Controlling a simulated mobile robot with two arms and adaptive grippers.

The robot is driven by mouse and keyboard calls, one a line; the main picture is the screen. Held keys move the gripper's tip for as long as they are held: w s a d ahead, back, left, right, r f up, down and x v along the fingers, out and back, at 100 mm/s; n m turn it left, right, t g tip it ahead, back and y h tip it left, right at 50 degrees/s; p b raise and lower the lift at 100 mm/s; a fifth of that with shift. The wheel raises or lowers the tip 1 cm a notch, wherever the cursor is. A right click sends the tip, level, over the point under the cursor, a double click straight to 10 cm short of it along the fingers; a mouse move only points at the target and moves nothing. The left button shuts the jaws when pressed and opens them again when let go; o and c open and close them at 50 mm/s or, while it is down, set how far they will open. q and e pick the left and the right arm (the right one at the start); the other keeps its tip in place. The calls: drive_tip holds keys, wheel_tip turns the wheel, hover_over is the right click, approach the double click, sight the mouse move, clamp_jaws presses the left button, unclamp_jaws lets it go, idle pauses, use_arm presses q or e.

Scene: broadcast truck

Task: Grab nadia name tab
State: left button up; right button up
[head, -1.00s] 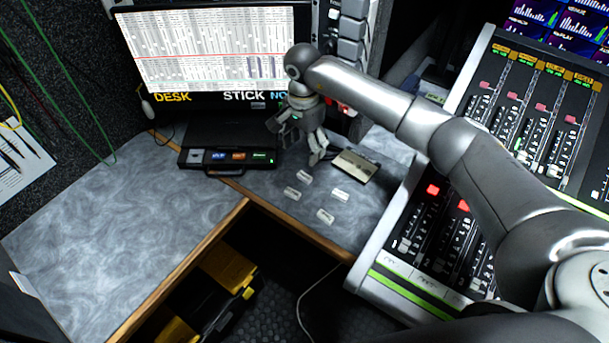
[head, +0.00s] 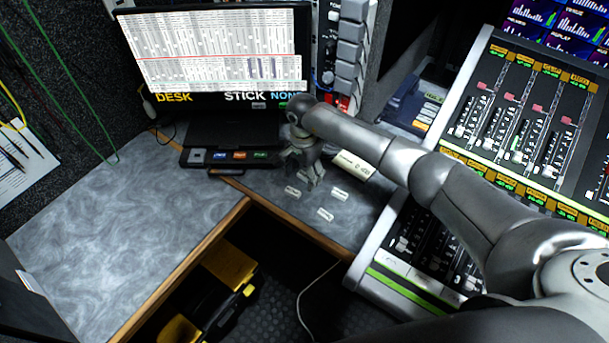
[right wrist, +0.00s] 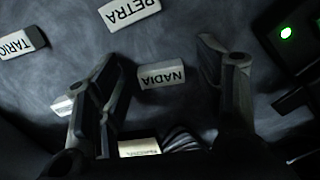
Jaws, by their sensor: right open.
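The NADIA name tab (right wrist: 162,77) is a small white block with black lettering, lying flat on the grey desk in the right wrist view. It lies between the spread fingers of my right gripper (right wrist: 168,85), nearer the left finger, with no clear contact. In the head view my right gripper (head: 305,178) is low over the desk among the tabs, open and empty. It hides the NADIA tab there. The PETRA tab (right wrist: 130,13) and TARIQ tab (right wrist: 22,43) lie close by. Another tab (right wrist: 62,105) is partly behind the left finger. My left gripper is out of view.
A black unit with coloured labels (head: 230,157) stands left of the gripper, below the monitor (head: 215,50). A cream device (head: 355,164) lies just right of the gripper. The mixing console (head: 420,245) borders the right side. The desk's left part (head: 120,225) is clear.

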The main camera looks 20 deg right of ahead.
drive_tip(key=c, duration=0.9)
drive_tip(key=shift+o, duration=0.2)
